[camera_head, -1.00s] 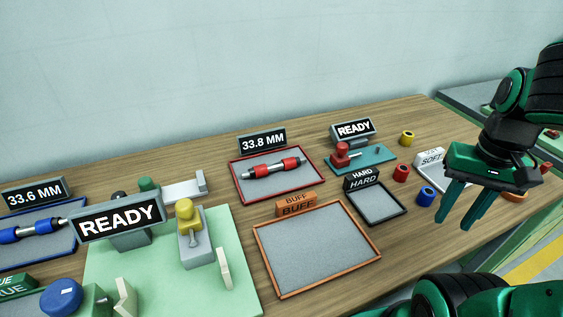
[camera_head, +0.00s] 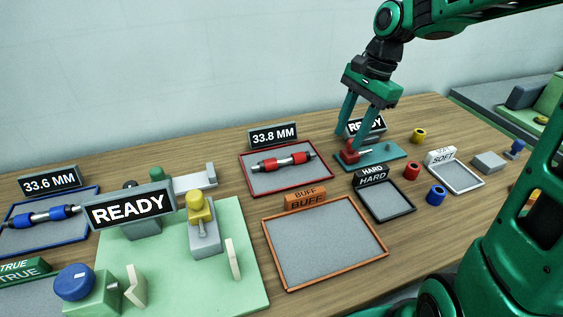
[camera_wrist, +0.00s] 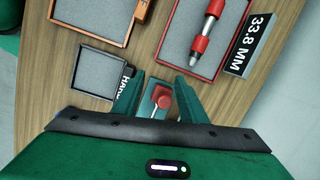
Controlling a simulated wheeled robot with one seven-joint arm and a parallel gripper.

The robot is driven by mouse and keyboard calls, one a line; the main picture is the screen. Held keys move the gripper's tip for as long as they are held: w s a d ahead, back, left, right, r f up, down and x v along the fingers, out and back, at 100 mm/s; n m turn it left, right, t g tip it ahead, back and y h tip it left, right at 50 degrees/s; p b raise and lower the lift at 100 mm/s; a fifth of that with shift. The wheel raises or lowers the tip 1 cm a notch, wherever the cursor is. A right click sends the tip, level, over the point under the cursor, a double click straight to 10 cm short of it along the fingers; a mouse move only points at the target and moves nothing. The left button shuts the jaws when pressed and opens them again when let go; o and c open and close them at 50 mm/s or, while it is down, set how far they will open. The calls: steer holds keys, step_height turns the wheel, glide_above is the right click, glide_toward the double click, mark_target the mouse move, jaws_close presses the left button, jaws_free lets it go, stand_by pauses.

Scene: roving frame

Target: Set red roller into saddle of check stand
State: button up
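The red roller (camera_head: 284,162), a silver shaft with red bands, lies in the red-rimmed tray (camera_head: 247,183) by the 33.8 MM sign. It also shows in the wrist view (camera_wrist: 207,30). My gripper (camera_head: 351,143) is open and empty above a teal base (camera_head: 381,158) with a red knob (camera_head: 349,155). In the wrist view the red knob (camera_wrist: 161,98) appears between the spread fingers; contact is unclear. A light green board (camera_head: 225,285) at left carries a READY sign (camera_head: 130,208), a grey block with a yellow knob (camera_head: 200,207) and a grey bracket (camera_head: 196,181). No saddle is clearly identifiable.
A blue roller (camera_head: 40,217) lies in a blue tray at far left. An empty BUFF tray (camera_head: 380,256), a HARD tray (camera_head: 411,210) and a SOFT tray (camera_head: 478,184) stand nearby. Red, blue and yellow rings sit at right. A second READY sign (camera_head: 368,126) stands behind the gripper.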

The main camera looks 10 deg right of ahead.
mark_target(287, 158)
steer(key=w+a+f+m, duration=0.1)
steer(key=a, duration=0.3)
steer(key=w+a+f+m+y, duration=0.1)
steer(key=w+a+f, duration=0.1)
steer(key=a, duration=0.2)
steer(key=w+a+f+g+y, duration=0.1)
steer(key=w+a, duration=0.1)
steer(key=a, duration=0.2)
steer(key=shift+w+a+f+m, duration=0.2)
steer(key=shift+w+a+m, duration=0.05)
steer(key=shift+m, duration=0.15)
steer(key=shift+d+x, duration=0.2)
steer(key=shift+x, duration=3)
steer(key=shift+f, duration=0.1)
jaws_close()
